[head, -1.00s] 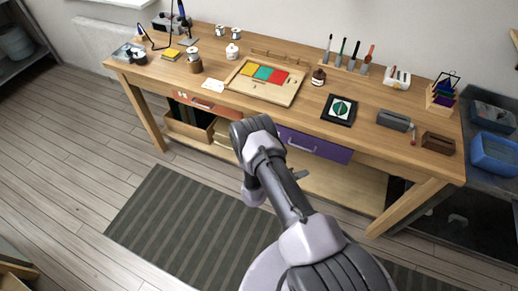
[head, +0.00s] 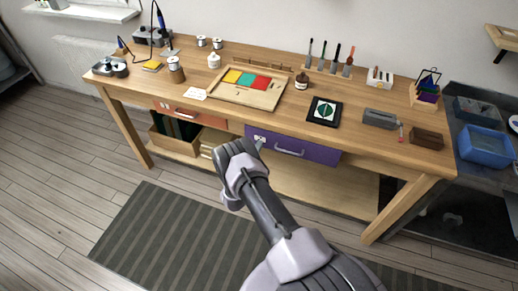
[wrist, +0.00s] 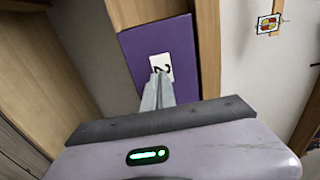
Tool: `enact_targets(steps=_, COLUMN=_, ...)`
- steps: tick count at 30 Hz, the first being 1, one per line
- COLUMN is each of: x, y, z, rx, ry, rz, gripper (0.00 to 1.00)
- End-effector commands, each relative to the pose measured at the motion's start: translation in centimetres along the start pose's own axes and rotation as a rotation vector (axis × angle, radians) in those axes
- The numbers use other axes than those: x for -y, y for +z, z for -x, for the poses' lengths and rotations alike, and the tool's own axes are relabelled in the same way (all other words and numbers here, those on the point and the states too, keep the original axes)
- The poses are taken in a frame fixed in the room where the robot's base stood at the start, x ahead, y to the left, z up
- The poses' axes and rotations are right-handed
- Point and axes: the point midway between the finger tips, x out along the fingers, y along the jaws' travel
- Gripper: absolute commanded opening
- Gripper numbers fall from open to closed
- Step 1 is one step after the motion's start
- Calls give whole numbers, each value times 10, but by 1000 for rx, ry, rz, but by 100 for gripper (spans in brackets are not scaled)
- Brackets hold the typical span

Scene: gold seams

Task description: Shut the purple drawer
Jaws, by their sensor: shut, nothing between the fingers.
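The purple drawer (head: 318,154) is under the workbench's front edge, with a grey bar handle (head: 289,152) and a white label near its left end. Its purple front (wrist: 160,35) fills the upper middle of the wrist view, where the label (wrist: 160,68) bears a dark mark. My gripper (head: 260,143) is at the left part of the drawer front, beside the label and left of the handle. Its fingers (wrist: 157,86) are together and empty, overlapping the label's lower part. I cannot tell whether they touch the front, or how far the drawer stands out.
An orange drawer (head: 188,113) is to the left under the same workbench (head: 210,90). A lower shelf (head: 310,193) runs beneath. The bench top holds a tray with coloured tiles, tools and small boxes. A striped mat (head: 165,240) lies on open floor in front.

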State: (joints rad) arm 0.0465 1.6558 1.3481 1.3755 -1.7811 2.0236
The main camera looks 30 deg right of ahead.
Motion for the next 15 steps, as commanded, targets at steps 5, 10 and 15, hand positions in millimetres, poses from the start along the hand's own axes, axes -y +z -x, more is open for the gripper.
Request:
enact_targets(steps=5, x=0, y=0, z=-10, rx=0, ry=-1, rz=1, gripper=0)
enact_targets(steps=10, x=1, y=0, z=-10, rx=0, ry=0, rz=0, gripper=0)
enact_targets(steps=15, x=-1, y=0, z=-15, rx=-2, ry=0, rz=-2, gripper=0)
